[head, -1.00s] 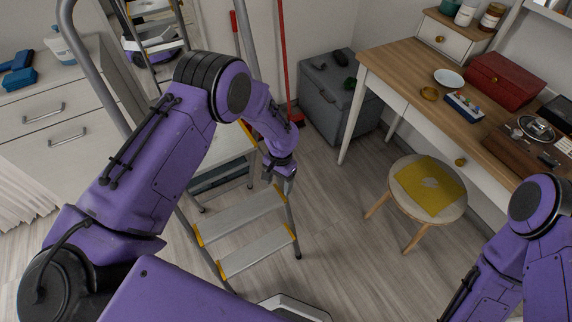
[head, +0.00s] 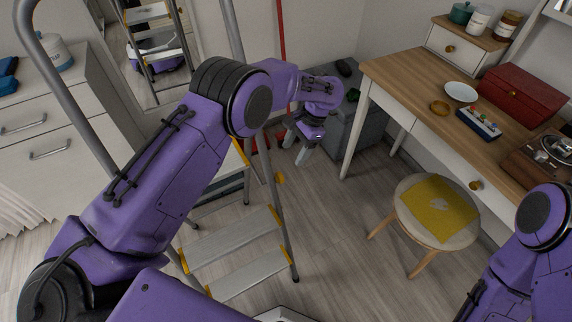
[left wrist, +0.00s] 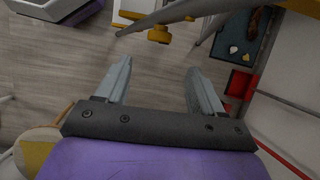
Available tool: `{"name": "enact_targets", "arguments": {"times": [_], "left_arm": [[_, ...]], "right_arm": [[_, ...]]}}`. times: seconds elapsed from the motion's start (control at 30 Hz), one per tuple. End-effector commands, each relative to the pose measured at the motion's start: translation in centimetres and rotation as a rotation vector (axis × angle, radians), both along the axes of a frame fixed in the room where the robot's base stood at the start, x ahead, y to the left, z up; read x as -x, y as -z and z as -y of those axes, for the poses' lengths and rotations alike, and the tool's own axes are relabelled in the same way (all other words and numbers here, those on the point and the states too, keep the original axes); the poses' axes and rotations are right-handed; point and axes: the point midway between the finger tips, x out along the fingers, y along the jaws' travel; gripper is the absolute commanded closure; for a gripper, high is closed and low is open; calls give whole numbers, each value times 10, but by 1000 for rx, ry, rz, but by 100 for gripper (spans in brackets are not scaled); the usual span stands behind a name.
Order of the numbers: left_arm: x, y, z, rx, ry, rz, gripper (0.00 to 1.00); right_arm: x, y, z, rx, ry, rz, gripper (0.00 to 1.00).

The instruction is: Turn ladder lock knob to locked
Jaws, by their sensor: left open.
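The grey metal stepladder (head: 232,238) with yellow step ends stands left of centre in the head view. A small yellow knob (head: 280,178) sits on its right-hand side rail. A yellow knob on a rail (left wrist: 158,34) also shows at the top of the left wrist view, beyond my fingertips. My left gripper (head: 297,147) is open and empty, above and slightly right of the knob in the head view. Its two spread fingers (left wrist: 158,70) show apart from the knob in the left wrist view. My right gripper is out of view; only part of that arm shows.
A round stool (head: 403,222) with a yellow cushion and a wooden desk (head: 412,72) stand to the right. A grey cabinet (head: 365,125) is behind my left gripper. White drawers (head: 40,125) stand left. Open floor lies between ladder and stool.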

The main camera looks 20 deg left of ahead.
Motion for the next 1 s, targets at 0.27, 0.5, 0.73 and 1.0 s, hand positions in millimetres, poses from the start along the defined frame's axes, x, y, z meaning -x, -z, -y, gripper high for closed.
{"name": "enact_targets", "arguments": {"times": [0.27, 0.5, 0.73, 1.0], "left_arm": [[18, 44, -21, -1, -16, -6, 32], [30, 86, -32, -1, -14, -4, 32], [33, 97, -33, 1, -10, -1, 32], [33, 97, -33, 1, -10, -1, 71]], "right_arm": [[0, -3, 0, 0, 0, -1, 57], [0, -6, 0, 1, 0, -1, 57], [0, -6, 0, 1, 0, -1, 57], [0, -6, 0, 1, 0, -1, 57]]}}
